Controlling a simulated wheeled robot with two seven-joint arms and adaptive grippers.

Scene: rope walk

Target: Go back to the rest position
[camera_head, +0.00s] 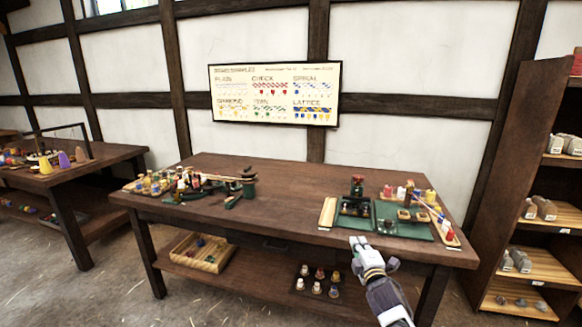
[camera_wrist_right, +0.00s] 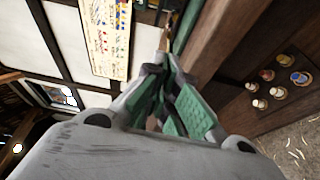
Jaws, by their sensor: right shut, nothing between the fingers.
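My right gripper (camera_head: 358,242) is in front of the workbench (camera_head: 290,177), near its front edge and below the green tray (camera_head: 385,222) in the head view. In the right wrist view its green-padded fingers (camera_wrist_right: 166,62) come together at the tips with nothing between them. The bench edge lies beyond and to the right of the fingertips in that view. My left gripper is not in view.
A shelf unit (camera_head: 530,150) stands at the right, and a side table (camera_head: 75,165) at the left. Bottles (camera_head: 160,182) and a green tool crowd the bench's left. A crate (camera_head: 203,252) and several spools (camera_head: 318,282) sit on the lower shelf. The bench's middle is clear.

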